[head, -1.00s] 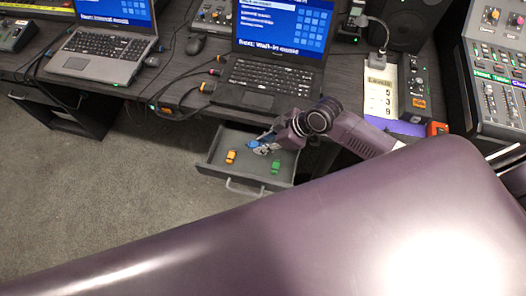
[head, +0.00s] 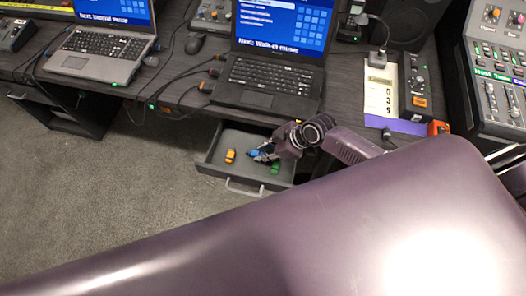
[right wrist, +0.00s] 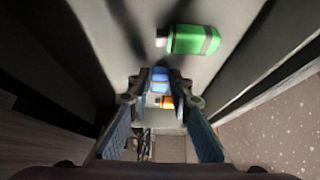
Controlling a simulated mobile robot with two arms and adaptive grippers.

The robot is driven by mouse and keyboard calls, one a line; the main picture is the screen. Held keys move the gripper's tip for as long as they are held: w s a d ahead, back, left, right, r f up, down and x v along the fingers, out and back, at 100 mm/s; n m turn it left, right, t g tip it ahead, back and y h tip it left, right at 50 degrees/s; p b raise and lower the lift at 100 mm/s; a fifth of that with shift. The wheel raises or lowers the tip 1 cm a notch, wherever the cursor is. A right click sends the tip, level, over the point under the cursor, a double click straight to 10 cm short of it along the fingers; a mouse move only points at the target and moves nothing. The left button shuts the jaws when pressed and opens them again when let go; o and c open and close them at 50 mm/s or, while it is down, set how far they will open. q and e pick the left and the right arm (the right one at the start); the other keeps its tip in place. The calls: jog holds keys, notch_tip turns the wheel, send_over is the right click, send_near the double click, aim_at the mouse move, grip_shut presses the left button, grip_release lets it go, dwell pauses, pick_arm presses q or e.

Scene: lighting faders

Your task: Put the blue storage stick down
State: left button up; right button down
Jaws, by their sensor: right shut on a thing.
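The blue storage stick (head: 254,153) is between the fingers of my right gripper (head: 262,155), over the open drawer (head: 213,152). In the right wrist view the blue stick (right wrist: 160,78) is pinched between the two fingertips of the right gripper (right wrist: 160,86). It is low over the drawer floor; I cannot tell whether it touches. An orange stick (head: 231,156) lies in the drawer to the left. A green stick (head: 275,168) lies to the right of the fingers, partly close under them in the head view. My left gripper is not in view.
A black laptop (head: 268,75) stands on the desk above the drawer, with a silver laptop (head: 101,50) to its left. Cables (head: 180,90) run near the desk edge. The drawer's walls surround the sticks.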

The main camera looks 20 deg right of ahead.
jog(key=c, duration=1.7)
grip_release()
jog(key=shift+f, duration=0.1)
jog(key=shift+c, duration=0.2)
jog(key=shift+r+p, duration=0.3)
jog(key=shift+r, duration=0.05)
jog(key=v, duration=1.2)
jog(key=shift+d, duration=0.1)
